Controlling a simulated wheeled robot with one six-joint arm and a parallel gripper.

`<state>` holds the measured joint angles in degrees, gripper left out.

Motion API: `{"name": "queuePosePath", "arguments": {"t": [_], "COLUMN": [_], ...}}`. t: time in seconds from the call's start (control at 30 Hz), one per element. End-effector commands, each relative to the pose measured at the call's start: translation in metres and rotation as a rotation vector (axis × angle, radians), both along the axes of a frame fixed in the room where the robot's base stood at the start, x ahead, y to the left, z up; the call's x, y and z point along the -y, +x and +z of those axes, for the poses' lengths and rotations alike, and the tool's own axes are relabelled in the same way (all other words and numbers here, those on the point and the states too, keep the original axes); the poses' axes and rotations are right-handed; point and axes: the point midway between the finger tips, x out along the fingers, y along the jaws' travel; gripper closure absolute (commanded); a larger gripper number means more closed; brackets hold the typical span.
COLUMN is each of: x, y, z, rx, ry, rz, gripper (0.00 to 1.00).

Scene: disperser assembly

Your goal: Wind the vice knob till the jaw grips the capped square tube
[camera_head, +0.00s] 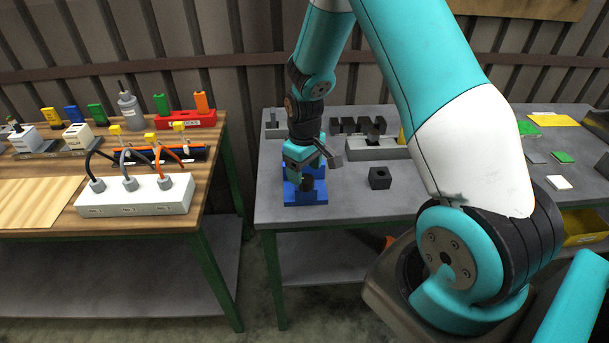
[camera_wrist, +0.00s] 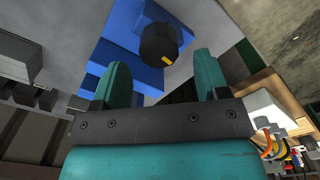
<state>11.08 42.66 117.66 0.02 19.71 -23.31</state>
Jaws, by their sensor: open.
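The blue vice (camera_head: 306,194) stands near the front left corner of the grey table, under my gripper (camera_head: 305,172). In the wrist view, the vice (camera_wrist: 125,38) shows at the top, with its round black knob (camera_wrist: 157,44) bearing a yellow mark. My gripper (camera_wrist: 163,68) is open and empty. Its two teal fingers show on either side of the knob in the picture, with the knob beyond the tips and neither finger seen touching it. I cannot make out the capped square tube or the jaw gap; my gripper and arm hide much of the vice in the head view.
A dark block with a hole (camera_head: 380,179) stands right of the vice. Behind it is a grey fixture (camera_head: 372,148) and several dark blocks (camera_head: 357,126). A wooden table (camera_head: 50,194) with a white socket box (camera_head: 135,201) and cables is at left, across a gap.

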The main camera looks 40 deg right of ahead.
Motion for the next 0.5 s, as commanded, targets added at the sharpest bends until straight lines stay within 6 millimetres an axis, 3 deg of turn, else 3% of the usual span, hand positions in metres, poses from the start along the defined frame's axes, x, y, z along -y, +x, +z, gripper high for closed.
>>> {"name": "queuePosePath", "arguments": {"t": [0.2, 0.5], "x": [0.000, 0.000], "y": [0.000, 0.000], "z": [-0.027, -0.034], "rx": [-0.001, 0.001], "ry": [0.000, 0.000], "rz": [0.000, 0.000], "gripper": [0.32, 0.32]}}
